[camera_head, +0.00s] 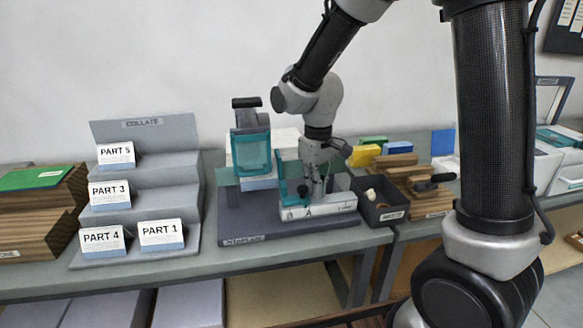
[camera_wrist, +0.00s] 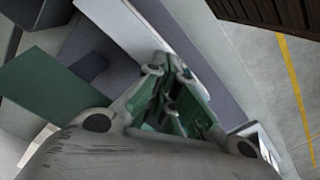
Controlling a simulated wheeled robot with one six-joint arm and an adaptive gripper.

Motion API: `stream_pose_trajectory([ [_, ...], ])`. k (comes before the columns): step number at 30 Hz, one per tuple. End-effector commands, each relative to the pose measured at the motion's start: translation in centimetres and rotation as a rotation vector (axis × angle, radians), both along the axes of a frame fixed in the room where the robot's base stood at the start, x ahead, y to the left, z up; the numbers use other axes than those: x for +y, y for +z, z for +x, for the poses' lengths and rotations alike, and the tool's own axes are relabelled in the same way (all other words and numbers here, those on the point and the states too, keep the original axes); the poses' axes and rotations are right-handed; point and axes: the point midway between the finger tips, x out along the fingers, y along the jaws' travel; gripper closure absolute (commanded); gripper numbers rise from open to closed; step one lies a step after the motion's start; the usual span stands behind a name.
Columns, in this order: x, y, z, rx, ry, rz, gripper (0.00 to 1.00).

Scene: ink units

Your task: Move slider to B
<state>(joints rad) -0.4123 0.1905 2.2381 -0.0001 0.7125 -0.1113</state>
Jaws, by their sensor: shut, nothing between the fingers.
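A machine stands on a dark base plate (camera_head: 290,237) on the bench, with teal panels and a white front strip (camera_head: 335,208) carrying small letters that look like B at the left and A to its right. A dark round knob (camera_head: 303,190), perhaps the slider's, shows just above these letters. My gripper (camera_head: 318,196) points down at the strip, shut and empty, just right of the knob. Whether it touches the knob or strip, I cannot tell. The wrist view shows the fingertips (camera_wrist: 172,75) close together over the pale strip; the knob is not clearly visible there.
A stepped collate rack (camera_head: 143,130) with part cards stands left. A raised teal-windowed head (camera_head: 251,150) stands behind the strip. A dark bin (camera_head: 380,215) sits close on the right, near wooden stacks and coloured blocks (camera_head: 363,156).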

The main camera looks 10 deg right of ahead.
Motion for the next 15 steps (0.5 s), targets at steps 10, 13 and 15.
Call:
stream_pose_trajectory([
  [10, 1.5, 0.0, 0.0, 0.000, 0.001, 0.000, 1.00],
  [13, 1.9, 0.0, 0.0, 0.000, 0.002, 0.000, 1.00],
  [15, 2.1, 0.0, 0.0, 0.001, 0.001, -0.001, 1.00],
])
